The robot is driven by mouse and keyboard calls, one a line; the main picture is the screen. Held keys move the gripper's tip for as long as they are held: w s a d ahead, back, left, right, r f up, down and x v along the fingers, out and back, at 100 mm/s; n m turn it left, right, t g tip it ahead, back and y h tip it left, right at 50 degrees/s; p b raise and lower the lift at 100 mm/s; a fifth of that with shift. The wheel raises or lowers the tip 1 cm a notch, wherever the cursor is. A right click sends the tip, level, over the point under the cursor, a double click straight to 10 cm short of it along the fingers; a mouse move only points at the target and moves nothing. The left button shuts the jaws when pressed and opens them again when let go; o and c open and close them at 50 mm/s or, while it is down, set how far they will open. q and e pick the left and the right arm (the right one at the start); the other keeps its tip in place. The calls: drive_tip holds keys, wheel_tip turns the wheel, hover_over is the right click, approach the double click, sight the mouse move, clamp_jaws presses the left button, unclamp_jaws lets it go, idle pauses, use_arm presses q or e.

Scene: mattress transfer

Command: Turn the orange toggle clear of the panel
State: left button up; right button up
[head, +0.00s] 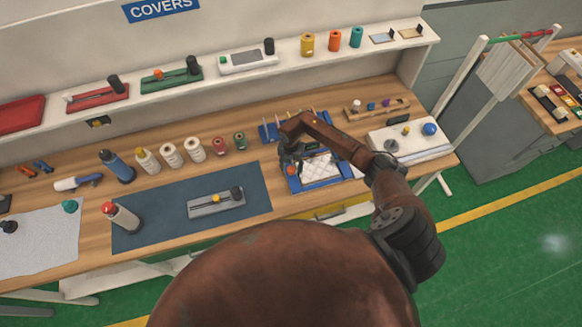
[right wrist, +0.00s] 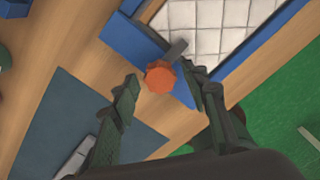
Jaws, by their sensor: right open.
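The orange toggle (right wrist: 160,77) is a faceted knob on the blue frame (right wrist: 132,38) in the right wrist view. A short grey bar (right wrist: 177,49) runs from it up to the right, over the edge of the white quilted panel (right wrist: 215,25). The panel (head: 322,168) also shows in the head view, lying in its blue frame on the bench. My right gripper (head: 290,163) is over the frame's left side. Its fingers are open, with the toggle between the fingertip lines in the wrist view; I see no contact. The toggle is hidden in the head view. My left gripper is out of view.
A blue-grey mat (head: 165,215) with a grey fixture (head: 216,202) lies left of the frame. Several spools and bottles stand behind the mat. A white board (head: 410,138) with a blue ball (head: 429,129) lies to the right. A shelf (head: 290,59) runs above the bench.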

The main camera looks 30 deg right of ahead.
drive_tip(key=shift+c, duration=0.6)
clamp_jaws()
drive_tip(key=shift+d, duration=0.1)
drive_tip(key=n+b, duration=0.3)
drive_tip(key=shift+f, duration=0.15)
drive_tip(key=n+b, duration=1)
drive_tip(key=shift+n+b, duration=1.85)
drive_tip(key=shift+n, duration=0.55)
drive_tip(key=shift+r, duration=0.2)
